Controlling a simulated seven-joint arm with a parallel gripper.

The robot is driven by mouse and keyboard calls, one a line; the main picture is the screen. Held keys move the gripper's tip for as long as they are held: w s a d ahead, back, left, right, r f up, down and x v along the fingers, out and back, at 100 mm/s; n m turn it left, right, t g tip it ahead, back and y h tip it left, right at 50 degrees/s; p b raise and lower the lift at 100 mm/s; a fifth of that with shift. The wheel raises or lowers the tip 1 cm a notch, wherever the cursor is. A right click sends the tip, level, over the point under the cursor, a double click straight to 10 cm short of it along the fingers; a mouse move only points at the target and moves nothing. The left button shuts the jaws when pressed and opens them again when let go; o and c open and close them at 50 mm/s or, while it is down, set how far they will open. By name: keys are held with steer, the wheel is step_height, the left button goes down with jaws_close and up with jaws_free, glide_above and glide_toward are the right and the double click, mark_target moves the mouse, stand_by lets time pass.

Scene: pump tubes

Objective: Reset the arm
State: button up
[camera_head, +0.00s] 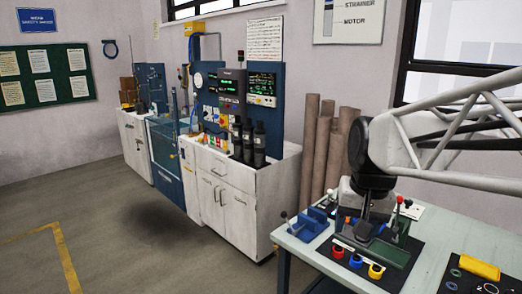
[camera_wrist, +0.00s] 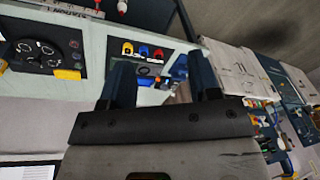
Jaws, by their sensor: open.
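My gripper (camera_head: 366,218) hangs from my arm above the pale workbench (camera_head: 310,255) at the right of the head view. In the wrist view my gripper (camera_wrist: 159,65) shows two dark fingers spread apart, with nothing between them. Red, blue and yellow pieces (camera_head: 376,271) stand in a row on the front of a dark mat; they also show beyond the fingers in the wrist view, with the yellow piece (camera_wrist: 127,48) leftmost. In the head view my wrist hides part of the bench behind it.
A blue vise (camera_head: 311,222) stands at the bench's left end. A second dark mat holds rings and a yellow block (camera_head: 478,267) at right. Brown tubes (camera_head: 326,150) lean against the wall behind. White cabinets (camera_head: 225,195) line the wall; the floor at left is clear.

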steer(key=s+f+n, duration=0.2)
steer(key=s+f, duration=0.5)
steer(key=s, duration=0.6)
steer(key=shift+a+f+t+h, duration=0.15)
steer(key=shift+f+t+h, duration=0.25)
